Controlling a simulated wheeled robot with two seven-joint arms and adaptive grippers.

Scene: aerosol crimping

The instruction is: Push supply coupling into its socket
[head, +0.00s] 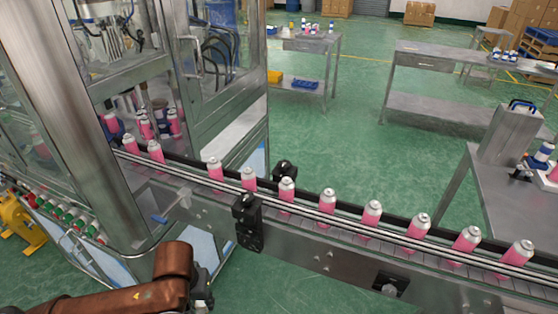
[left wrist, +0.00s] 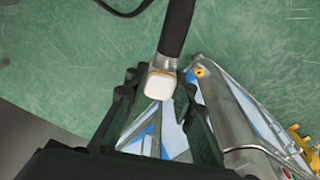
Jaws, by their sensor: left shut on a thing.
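My left arm comes in at the bottom left of the head view, with the left gripper (head: 203,293) partly showing beside the machine's lower front. In the left wrist view the left gripper (left wrist: 160,88) is shut on the supply coupling (left wrist: 161,83), a pale metal end piece on a thick black hose (left wrist: 178,25). The hose runs up and out of the picture. The coupling is held above the green floor. I cannot make out its socket in either view. My right gripper is not in view.
A conveyor (head: 330,217) carries several pink cans with silver tops past a glazed machine frame (head: 75,110). Colored fittings (head: 65,213) line the machine's lower left, beside a yellow stand (head: 18,222). Steel tables (head: 440,58) stand behind. Green floor is open beyond the conveyor.

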